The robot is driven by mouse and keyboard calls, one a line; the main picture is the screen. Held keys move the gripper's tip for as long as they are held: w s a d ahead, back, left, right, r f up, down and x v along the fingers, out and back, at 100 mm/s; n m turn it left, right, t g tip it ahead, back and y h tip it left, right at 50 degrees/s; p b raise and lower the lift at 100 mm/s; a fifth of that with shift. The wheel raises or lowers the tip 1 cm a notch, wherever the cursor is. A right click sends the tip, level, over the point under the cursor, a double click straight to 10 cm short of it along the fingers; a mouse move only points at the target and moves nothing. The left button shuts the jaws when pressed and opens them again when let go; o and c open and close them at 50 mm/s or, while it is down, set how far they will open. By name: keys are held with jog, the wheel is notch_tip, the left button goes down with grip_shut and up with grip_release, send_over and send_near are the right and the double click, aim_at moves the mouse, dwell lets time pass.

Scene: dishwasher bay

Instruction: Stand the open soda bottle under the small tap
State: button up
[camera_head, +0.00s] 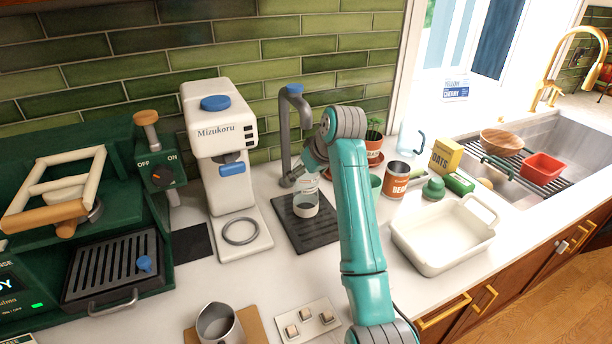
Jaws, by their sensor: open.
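The small tap (285,130) is a dark grey curved pipe with a blue top, standing against the green tiled wall. A clear bottle with a pale label (305,206) stands upright on the black ribbed mat (318,238) in front of the tap. Its upper part is partly hidden by my gripper (303,178), which is open at the bottle's upper part. I cannot tell whether the fingers touch the bottle, or whether its mouth is directly below the spout.
A white Mizukoru dispenser (208,115) stands close on the left. A red can (395,180), a green-capped item (433,188) and a white basin (440,245) are on the right. A metal pitcher (218,325) and a switch plate (308,322) are in front.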

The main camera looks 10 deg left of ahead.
jog(key=v, duration=1.1)
jog(key=shift+s+r, duration=0.15)
jog(key=shift+r, duration=0.2)
jog(key=shift+d, duration=0.1)
